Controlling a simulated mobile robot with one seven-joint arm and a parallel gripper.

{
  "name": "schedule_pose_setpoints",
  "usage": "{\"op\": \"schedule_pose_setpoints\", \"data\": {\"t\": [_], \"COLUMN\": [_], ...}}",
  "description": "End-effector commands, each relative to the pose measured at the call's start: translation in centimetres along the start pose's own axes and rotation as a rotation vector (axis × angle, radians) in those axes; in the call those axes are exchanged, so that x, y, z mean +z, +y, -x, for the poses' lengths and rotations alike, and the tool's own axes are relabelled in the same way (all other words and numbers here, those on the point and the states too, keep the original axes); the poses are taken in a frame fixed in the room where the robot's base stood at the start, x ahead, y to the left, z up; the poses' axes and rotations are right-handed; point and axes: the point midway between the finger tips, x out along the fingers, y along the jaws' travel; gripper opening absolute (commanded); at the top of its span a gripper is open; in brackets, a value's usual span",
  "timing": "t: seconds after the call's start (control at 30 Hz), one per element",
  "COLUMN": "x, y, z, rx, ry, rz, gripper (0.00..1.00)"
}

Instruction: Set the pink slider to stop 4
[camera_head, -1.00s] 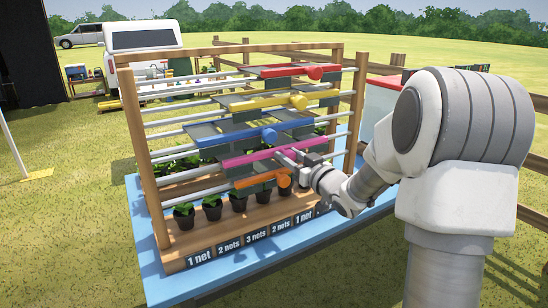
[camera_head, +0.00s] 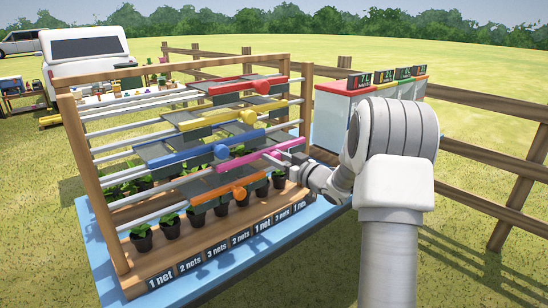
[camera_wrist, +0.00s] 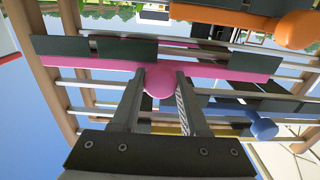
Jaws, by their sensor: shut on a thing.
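The pink slider (camera_head: 258,157) is a bar with dark net panels on the rails of a wooden rack, at the rack's right end. In the wrist view its round pink knob (camera_wrist: 159,82) sits between the two fingers of my gripper (camera_wrist: 155,76), which is shut on it. The pink bar runs crosswise behind the fingers. In the head view my gripper (camera_head: 283,156) reaches the slider from the right and partly hides the knob. I cannot make out stop numbers on the pink rail.
Red (camera_head: 235,84), yellow (camera_head: 210,117), blue (camera_head: 190,154) and orange (camera_head: 238,193) sliders share the rack. Potted plants (camera_head: 171,226) stand below, behind net-count labels (camera_head: 240,237). A white cabinet (camera_head: 335,120) with coloured tops and a wooden fence (camera_head: 480,150) are at the right.

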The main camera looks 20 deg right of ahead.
Motion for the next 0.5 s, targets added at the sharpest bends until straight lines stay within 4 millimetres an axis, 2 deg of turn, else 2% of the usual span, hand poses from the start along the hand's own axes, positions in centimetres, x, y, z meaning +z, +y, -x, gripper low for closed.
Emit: {"op": "schedule_pose_setpoints", "data": {"t": [0.03, 0.17, 0.5], "x": [-0.31, -0.27, -0.21], "y": [0.56, 0.49, 0.35], "z": [0.1, 0.1, 0.54], "rx": [0.013, 0.012, 0.008], "ry": [0.004, 0.004, 0.002], "rz": [0.003, 0.003, 0.002], "gripper": [0.49, 0.72, 0.72]}}
